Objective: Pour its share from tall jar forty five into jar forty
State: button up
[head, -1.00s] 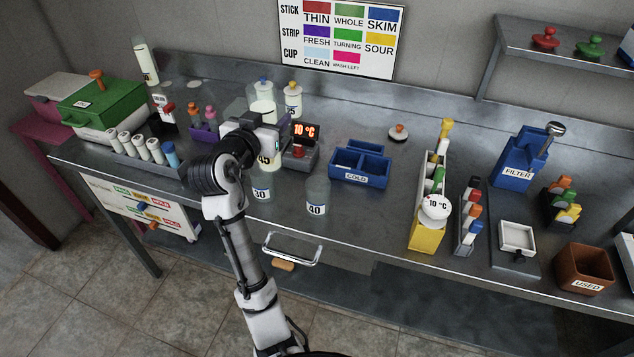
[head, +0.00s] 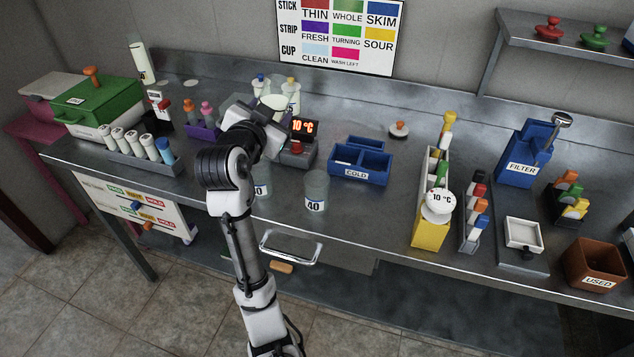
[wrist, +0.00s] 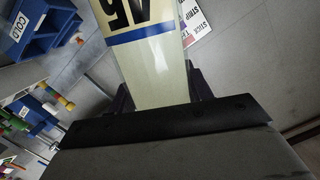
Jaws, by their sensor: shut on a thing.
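Tall jar forty five (wrist: 155,68) fills the middle of the wrist view. It is full of pale milky liquid, with a blue band and the number 45. My gripper (wrist: 158,92) is shut on it. In the head view my gripper (head: 258,128) hides most of the jar, and only its pale top (head: 274,101) shows above the jaws. Its exact tilt is hard to tell. Jar forty (head: 316,188) is a clear, empty-looking jar with a 40 label. It stands upright on the counter, in front of and to the right of my gripper.
Jar thirty (head: 262,190), partly hidden by my arm, stands left of jar forty. Capped jars (head: 290,92) stand behind.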

jog(key=shift+d+f+m, duration=0.1)
jog(key=shift+f+m, duration=0.05)
jog(key=shift+m, duration=0.15)
jog(key=f+b, duration=0.1)
jog(key=f+m+b, duration=0.1)
jog(key=b, duration=0.1)
jog(key=shift+s+d+f+m+y+b, duration=0.1)
jog(key=shift+d+f+m+y+b, duration=0.05)
jog(key=shift+d+m+y+b, duration=0.2)
jog(key=shift+r+p, duration=0.3)
jog(key=shift+a+r+m+b, duration=0.1)
jog(key=shift+r+m+b, duration=0.1)
jog(key=shift+m+b, duration=0.4)
jog(key=shift+a+f+m+t+b, duration=0.25)
jog(key=shift+f+m+b, duration=0.35)
jog(key=shift+m+b, duration=0.4)
dwell(0.3)
jog(key=shift+f+y+b, duration=0.25)
jog(key=shift+y+b, duration=0.1)
jog(key=shift+b, duration=0.1)
jog(key=shift+a+f+m+b, duration=0.1)
jog(key=shift+f+m+b, duration=0.45)
jog(key=shift+f+b, duration=0.75)
jog(key=shift+f+m+t+b, duration=0.35)
jog(key=shift+f+m+b, duration=0.35)
jog(key=shift+b, duration=0.75)
